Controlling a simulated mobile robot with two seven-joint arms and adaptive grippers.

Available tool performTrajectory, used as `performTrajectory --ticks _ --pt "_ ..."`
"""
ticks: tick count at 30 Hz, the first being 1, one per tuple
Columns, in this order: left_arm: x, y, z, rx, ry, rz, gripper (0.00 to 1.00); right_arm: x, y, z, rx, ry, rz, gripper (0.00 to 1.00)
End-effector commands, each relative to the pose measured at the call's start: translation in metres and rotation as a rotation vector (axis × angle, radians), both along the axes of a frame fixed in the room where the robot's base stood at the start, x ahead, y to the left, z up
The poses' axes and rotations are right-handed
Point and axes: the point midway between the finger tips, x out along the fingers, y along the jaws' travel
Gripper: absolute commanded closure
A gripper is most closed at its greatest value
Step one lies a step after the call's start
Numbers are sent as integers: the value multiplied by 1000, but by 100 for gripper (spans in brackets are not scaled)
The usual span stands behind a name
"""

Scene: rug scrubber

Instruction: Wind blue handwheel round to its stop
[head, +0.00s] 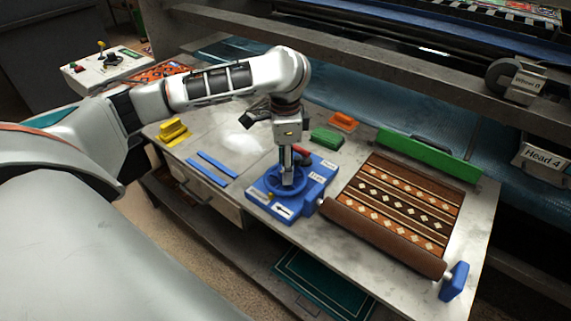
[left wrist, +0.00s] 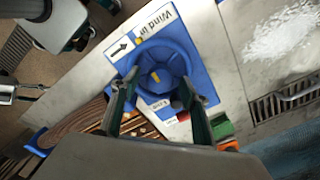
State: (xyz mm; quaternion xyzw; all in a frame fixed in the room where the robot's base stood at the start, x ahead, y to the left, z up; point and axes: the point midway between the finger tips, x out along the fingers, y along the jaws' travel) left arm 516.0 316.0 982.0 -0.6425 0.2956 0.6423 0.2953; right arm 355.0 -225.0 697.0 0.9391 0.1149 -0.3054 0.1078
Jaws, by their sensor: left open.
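The blue handwheel (head: 272,187) sits on a blue base (head: 318,172) on the table, with white labels and an arrow. In the left wrist view the wheel (left wrist: 185,62) has a yellow mark near its hub, and one label (left wrist: 157,21) reads "Wind in" beside an arrow. My left gripper (head: 289,180) points down over the wheel. In the left wrist view its open fingers (left wrist: 157,108) lie on either side of the lower part of the wheel. I cannot tell whether they touch it. My right gripper is not in view.
A patterned rug (head: 405,205) with a brown roller (head: 380,238) lies right of the base. Green (head: 327,138) and orange (head: 344,121) blocks stand behind it. A yellow block (head: 173,131) and blue strips (head: 212,167) lie left. A long green bar (head: 430,155) edges the rug's back.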

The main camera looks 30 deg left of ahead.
Motion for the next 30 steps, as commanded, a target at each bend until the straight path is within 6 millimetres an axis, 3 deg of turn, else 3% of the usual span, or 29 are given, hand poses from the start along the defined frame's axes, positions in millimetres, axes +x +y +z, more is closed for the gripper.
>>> performTrajectory --ticks 2,6,19,30 --pt "0 0 0 0 0 0 60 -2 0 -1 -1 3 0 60" --pt "0 0 0 0 0 -1 94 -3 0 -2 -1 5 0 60" --pt "0 0 1 2 -1 -60 93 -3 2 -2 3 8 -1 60" --pt "1 0 1 3 -2 -336 93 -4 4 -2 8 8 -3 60"
